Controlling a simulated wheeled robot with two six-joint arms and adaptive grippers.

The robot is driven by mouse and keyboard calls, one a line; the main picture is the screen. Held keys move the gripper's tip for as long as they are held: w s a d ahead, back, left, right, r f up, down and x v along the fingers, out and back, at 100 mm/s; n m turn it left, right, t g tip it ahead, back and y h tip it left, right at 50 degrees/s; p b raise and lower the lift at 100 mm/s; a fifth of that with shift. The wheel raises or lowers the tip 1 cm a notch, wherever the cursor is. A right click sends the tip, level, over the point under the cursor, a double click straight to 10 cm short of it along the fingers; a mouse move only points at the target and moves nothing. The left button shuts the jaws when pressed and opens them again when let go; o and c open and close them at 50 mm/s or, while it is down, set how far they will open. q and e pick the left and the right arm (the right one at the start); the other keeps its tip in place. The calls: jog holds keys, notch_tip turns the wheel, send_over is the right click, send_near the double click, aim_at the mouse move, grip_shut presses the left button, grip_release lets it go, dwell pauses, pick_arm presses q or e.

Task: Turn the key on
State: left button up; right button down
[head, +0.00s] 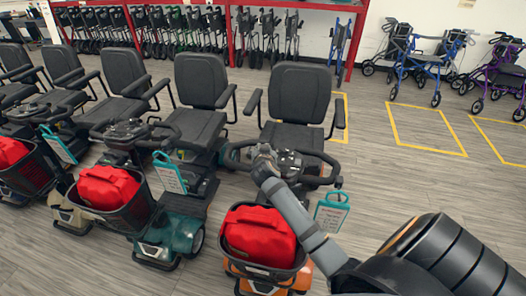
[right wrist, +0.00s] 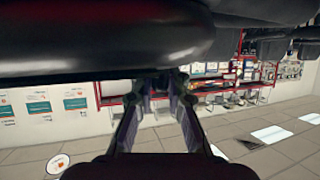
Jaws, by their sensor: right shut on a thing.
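The nearest scooter, with an orange body, has a dark steering console (head: 293,162) with looped handlebars in the head view. My right arm reaches to it from the lower right. My right gripper (head: 262,154) is at the left part of the console. In the right wrist view the fingers (right wrist: 158,92) come together at their tips under a large dark rounded part (right wrist: 110,50) of the scooter. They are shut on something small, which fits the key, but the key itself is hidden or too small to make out. My left gripper is in neither view.
A red bag (head: 258,233) sits in the scooter's front basket, and a teal-framed tag (head: 331,211) hangs at the right handlebar. More scooters stand close on the left. Rollators (head: 430,60) stand at the back right; the grey floor with yellow outlines (head: 428,128) is mostly free.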

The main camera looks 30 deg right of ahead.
jog(key=m+g+h+b, duration=0.1)
jog(key=m+g+b, duration=0.1)
jog(key=m+g+h+b, duration=0.2)
jog(key=b, duration=0.1)
jog(key=m+g+h+b, duration=0.2)
jog(key=b, duration=0.1)
jog(key=shift+w+f, duration=0.1)
jog(key=shift+f, duration=0.15)
jog(key=shift+r+m+g+h+b, duration=0.2)
jog(key=shift+m+g+h+b, duration=0.4)
jog(key=shift+m+g+b, duration=0.6)
jog(key=shift+g, duration=0.3)
jog(key=c, duration=1.3)
grip_release()
